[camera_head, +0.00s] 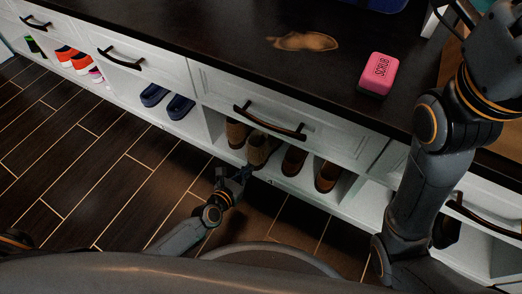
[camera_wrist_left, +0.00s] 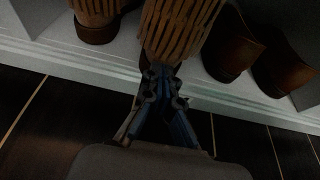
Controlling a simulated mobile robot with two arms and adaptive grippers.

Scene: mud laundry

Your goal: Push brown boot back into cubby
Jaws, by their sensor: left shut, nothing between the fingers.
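The brown boot (camera_head: 258,149) stands in the open lower cubby under a drawer, its near end further forward than the boot beside it. In the left wrist view its ribbed brown sides (camera_wrist_left: 178,28) overhang the cubby's front edge. My left gripper (camera_head: 242,173) is low in front of the cubby, shut and empty. In the left wrist view its fingertips (camera_wrist_left: 160,74) meet the boot's lower near end; whether they touch or sit just short, I cannot tell. My right arm is at the right of the head view, its gripper out of view.
Another ribbed brown boot (camera_head: 236,133) stands left of it. Two brown shoes (camera_head: 294,160) (camera_head: 327,176) stand to the right. Blue slippers (camera_head: 166,102) lie in the cubby further left. A drawer handle (camera_head: 269,123) juts out above. The dark floor (camera_head: 130,180) is clear.

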